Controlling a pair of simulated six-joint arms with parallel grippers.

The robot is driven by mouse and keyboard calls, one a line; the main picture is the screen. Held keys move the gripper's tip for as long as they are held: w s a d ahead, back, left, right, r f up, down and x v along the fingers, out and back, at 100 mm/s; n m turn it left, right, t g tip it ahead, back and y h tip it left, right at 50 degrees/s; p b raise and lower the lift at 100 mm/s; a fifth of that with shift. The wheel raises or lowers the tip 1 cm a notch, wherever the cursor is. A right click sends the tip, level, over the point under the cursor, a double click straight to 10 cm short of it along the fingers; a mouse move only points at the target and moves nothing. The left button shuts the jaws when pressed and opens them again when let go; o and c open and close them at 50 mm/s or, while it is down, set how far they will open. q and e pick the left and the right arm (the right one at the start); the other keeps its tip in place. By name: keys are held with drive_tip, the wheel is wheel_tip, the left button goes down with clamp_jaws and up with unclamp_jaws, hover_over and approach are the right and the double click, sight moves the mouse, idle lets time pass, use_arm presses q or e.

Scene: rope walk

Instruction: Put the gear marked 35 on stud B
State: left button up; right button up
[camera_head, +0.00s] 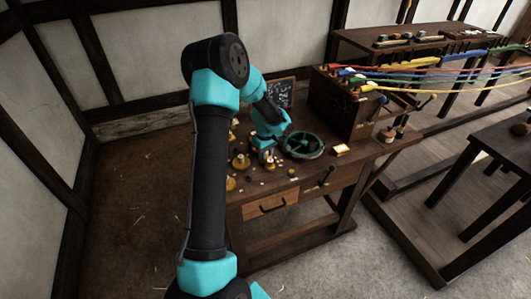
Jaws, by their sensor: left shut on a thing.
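My left arm reaches down over the wooden workbench. Its gripper (268,158) is low over the bench top, shut on a small brass-coloured piece that the fingers mostly hide; I cannot read a mark on it. Brass-coloured gears (241,162) lie on the bench to the left of the gripper, partly behind my arm. Their numbers are too small to read. A dark green spoked wheel (302,146) lies just right of the gripper. I cannot make out stud B or its letter. My right gripper is out of view.
A dark wooden box (335,108) stands at the bench's back right, with coloured ropes (450,70) running from it to the right. A small chalkboard (281,93) stands at the back. A small yellowish block (341,149) lies near the front right.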

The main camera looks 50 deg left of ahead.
use_arm(q)
drive_tip(key=o, duration=0.9)
drive_tip(key=shift+r, duration=4.05)
